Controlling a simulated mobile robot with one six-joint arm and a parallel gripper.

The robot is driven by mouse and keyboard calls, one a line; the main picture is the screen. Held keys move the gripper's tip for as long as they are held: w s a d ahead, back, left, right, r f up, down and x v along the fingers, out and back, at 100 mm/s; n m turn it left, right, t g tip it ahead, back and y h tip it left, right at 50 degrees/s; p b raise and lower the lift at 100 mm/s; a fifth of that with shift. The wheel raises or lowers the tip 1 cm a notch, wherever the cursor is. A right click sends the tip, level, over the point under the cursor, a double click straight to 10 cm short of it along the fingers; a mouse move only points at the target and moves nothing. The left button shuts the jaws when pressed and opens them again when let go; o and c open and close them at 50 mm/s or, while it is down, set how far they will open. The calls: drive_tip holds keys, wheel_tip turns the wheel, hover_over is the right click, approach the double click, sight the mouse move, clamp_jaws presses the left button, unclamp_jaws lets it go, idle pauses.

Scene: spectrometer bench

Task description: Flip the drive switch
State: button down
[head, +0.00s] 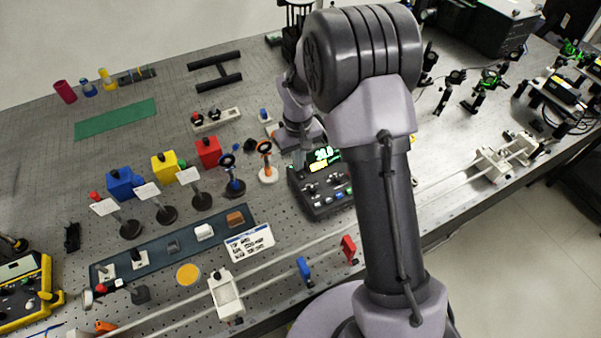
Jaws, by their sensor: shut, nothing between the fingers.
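A dark control box (318,202) stands right of the middle, close to my arm. It has a lit green display (324,155) and several small controls on its sloped front. I cannot tell which of these small parts is the drive switch. My gripper (299,158) is at the back left edge of the box, pointing down, small and partly lost against the dark box. It is shut and holds nothing. I cannot tell whether it touches the box. My arm hides what lies behind and to the right of the box.
Left of the box are an orange-ringed stand (266,165) and a blue-ringed stand (231,175). A small white plate with a blue part (264,116) lies behind. A long pale rail (180,308) runs along the front, with a red holder (349,250).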

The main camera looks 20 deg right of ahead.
drive_tip(key=shift+f+b, duration=0.45)
drive_tip(key=shift+f, duration=0.2)
drive_tip(key=shift+r, duration=0.1)
wheel_tip(320, 180, up, 7)
drive_tip(key=p, duration=0.5)
idle(0.3)
